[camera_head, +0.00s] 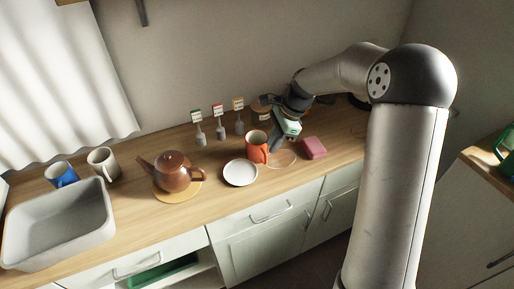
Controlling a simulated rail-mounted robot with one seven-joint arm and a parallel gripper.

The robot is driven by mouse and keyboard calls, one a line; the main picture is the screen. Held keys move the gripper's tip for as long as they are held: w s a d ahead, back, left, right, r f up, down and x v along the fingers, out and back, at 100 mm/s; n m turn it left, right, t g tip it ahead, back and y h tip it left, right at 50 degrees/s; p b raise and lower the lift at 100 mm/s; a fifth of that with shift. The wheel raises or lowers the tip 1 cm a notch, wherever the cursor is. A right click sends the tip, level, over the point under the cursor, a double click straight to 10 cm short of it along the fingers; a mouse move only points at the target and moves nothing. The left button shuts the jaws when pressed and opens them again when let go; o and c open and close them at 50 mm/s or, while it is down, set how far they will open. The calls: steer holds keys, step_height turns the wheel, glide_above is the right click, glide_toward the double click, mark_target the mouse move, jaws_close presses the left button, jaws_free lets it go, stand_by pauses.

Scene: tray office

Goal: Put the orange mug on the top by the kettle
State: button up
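The orange mug (255,147) stands upright on the wooden worktop (130,231), just behind the white saucer. The brown kettle (172,172), shaped like a teapot, sits on a round tan mat (179,197) left of the mug, with its spout to the left. My gripper (276,142) points down close to the right side of the mug, by its handle. The fingers are small and partly hidden. I cannot tell whether they are apart or closed, or whether they touch the mug.
A white saucer (240,173) lies between kettle and mug. A pink block (314,148) lies to the right. Three labelled stands (221,133) are behind. A white mug (103,163), blue mug (61,174) and grey basin (58,226) are left. Some worktop between kettle and stands is clear.

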mark_target(266, 156)
steer(key=shift+p+x, duration=0.8)
steer(key=shift+x, duration=2.3)
steer(key=shift+s, duration=0.15)
jaws_close()
